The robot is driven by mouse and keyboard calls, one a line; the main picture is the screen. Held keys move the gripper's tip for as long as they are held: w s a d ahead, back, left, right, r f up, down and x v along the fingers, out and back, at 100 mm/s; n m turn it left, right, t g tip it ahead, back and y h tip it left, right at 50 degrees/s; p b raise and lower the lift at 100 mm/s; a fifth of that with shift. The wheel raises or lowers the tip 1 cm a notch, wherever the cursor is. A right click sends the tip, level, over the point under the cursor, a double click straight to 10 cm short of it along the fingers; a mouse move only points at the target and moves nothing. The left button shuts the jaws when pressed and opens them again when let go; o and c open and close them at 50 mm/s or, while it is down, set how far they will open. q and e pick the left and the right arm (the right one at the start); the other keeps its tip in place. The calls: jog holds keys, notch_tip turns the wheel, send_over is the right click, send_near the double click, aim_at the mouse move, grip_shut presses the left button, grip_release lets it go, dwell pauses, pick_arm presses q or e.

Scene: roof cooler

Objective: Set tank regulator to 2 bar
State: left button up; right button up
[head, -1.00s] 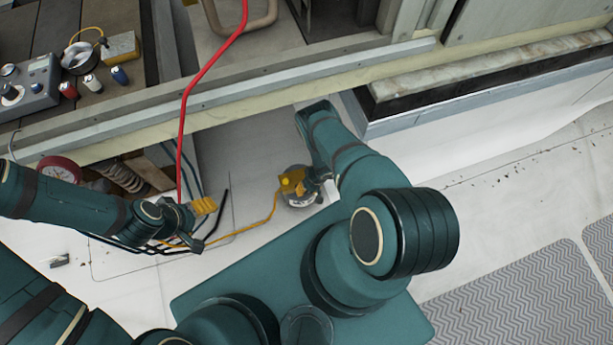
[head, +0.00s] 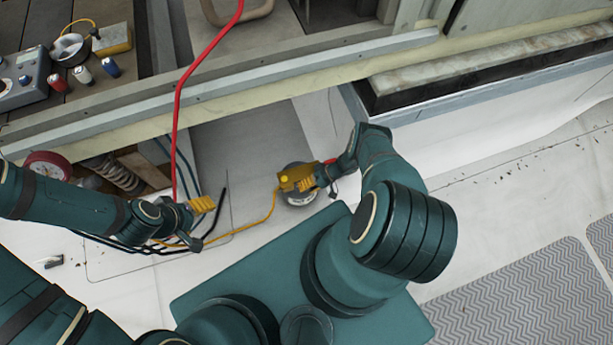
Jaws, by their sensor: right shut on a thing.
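A round grey tank top with a yellow regulator block (head: 289,178) on it stands on the white floor, near the middle of the head view. A yellow hose (head: 262,219) runs from it to the left. My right gripper (head: 307,183) reaches in from the right and is shut on the regulator; its fingers partly hide it, and the exact part held is unclear. The regulator's scale cannot be read. My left gripper (head: 203,205) is beside the red hose (head: 174,150), apart from the regulator; its finger gap is unclear.
A red-rimmed gauge (head: 48,166) and a coil spring (head: 125,176) sit at the left. A grey instrument box (head: 22,78) and small cans (head: 83,75) are on the deck above the rail (head: 250,75). Black hoses (head: 130,247) lie near my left gripper.

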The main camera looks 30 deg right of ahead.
jog(key=shift+s+a+f, duration=0.15)
jog(key=shift+s+a, duration=0.1)
jog(key=shift+s, duration=0.3)
jog(key=o, duration=1.2)
jog(key=shift+w+d, duration=0.2)
jog(key=shift+w, duration=0.05)
jog(key=shift+d+r, duration=0.25)
jog(key=shift+r, duration=0.05)
jog(key=v, duration=1.1)
jog(key=shift+s+d, duration=0.1)
jog(key=shift+s, duration=0.05)
